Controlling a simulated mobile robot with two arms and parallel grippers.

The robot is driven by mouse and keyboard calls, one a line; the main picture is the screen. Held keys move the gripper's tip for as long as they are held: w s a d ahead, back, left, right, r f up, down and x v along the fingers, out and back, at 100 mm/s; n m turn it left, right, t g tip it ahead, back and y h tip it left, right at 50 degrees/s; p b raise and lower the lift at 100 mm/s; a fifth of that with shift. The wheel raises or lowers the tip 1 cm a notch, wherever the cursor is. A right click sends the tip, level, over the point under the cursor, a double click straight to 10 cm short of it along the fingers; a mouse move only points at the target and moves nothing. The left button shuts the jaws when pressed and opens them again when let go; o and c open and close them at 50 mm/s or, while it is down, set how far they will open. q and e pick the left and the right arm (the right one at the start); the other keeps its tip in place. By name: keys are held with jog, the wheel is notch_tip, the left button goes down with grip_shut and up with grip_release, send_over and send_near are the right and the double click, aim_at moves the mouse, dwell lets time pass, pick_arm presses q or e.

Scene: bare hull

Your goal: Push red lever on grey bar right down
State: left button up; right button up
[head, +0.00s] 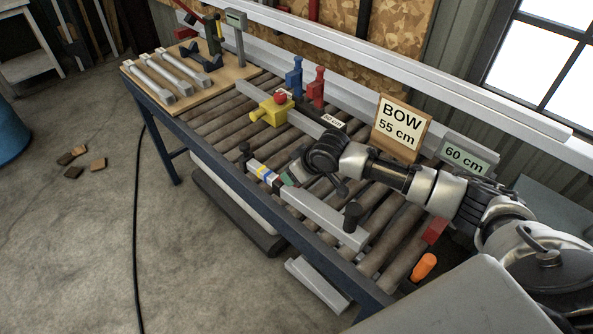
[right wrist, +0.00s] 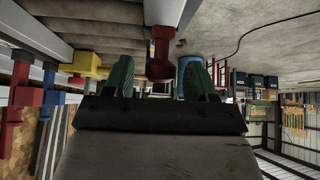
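In the right wrist view a red lever (right wrist: 161,50) with a wide round end stands at a grey bar (right wrist: 164,12). It lies between and beyond my right gripper's two green fingertips (right wrist: 160,80). The fingertips are apart, with nothing held between them; whether either touches the lever cannot be told. In the head view the grey bar (head: 325,217) lies along the near side of the roller table, with black knobs on it. My right gripper (head: 290,178) is over the bar's middle and hides the lever there. My left gripper is not in view.
A yellow block (head: 270,111) and blue (head: 294,78) and red (head: 317,87) fixtures stand behind my right gripper. Signs reading BOW 55 cm (head: 400,127) and 60 cm (head: 465,157) are at the back. An orange cylinder (head: 423,267) stands at the right end. Grey bars lie on a wooden board (head: 200,95).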

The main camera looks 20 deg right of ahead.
jog(key=b+v, duration=0.1)
jog(key=v, duration=0.9)
jog(key=shift+s+r, duration=0.15)
jog(key=shift+r, duration=0.15)
jog(key=shift+d, duration=0.1)
